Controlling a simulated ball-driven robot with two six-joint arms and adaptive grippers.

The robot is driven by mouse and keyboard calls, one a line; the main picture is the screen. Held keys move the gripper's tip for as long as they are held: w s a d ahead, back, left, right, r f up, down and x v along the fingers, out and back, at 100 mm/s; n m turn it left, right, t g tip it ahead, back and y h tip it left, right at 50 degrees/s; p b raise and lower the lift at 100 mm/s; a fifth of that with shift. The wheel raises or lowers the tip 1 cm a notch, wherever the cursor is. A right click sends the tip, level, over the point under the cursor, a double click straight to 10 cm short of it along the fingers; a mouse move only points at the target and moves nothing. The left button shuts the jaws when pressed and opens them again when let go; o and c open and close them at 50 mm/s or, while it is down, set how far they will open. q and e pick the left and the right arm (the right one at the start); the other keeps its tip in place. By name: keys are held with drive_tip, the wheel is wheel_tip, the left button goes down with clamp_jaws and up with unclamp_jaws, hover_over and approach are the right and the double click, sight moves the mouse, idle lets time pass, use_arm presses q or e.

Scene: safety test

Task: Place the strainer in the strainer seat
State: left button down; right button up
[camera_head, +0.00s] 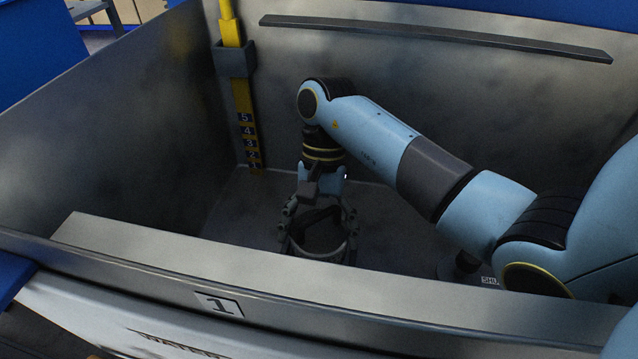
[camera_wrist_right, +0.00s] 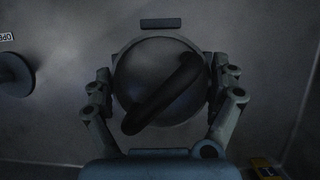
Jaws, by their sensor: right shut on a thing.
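The strainer is a round grey basket (camera_head: 318,251) with a dark arched handle, low in the metal tank. The right wrist view shows its round body (camera_wrist_right: 150,85) from above, with the handle crossing it diagonally. My right gripper (camera_head: 318,222) points down into the tank and is shut on the strainer, its two fingers at opposite sides. In the right wrist view the fingers flank the round body. The strainer seat cannot be told apart clearly; the strainer hides what lies beneath it, and I cannot tell whether it touches the floor. My left gripper is not in view.
The tank's near wall (camera_head: 300,290), marked 1, stands in front of the strainer. A yellow numbered gauge (camera_head: 247,130) is on the back-left corner. A dark knob (camera_wrist_right: 12,75) with a small label stands on the tank floor beside the strainer. Bare floor lies around it.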

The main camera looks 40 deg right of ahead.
sight(319, 231)
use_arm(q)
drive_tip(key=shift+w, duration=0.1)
use_arm(e)
drive_tip(key=shift+f, duration=0.1)
drive_tip(key=o, duration=1)
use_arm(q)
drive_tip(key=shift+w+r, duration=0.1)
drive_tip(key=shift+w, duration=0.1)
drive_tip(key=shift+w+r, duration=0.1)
use_arm(e)
drive_tip(key=p+v, duration=0.1)
drive_tip(key=v, duration=0.4)
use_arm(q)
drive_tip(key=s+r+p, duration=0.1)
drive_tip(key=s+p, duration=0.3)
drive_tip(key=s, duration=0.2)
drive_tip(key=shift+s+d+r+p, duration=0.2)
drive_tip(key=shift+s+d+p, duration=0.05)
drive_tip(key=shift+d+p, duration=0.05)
use_arm(e)
drive_tip(key=v, duration=0.7)
drive_tip(key=shift+a, duration=0.1)
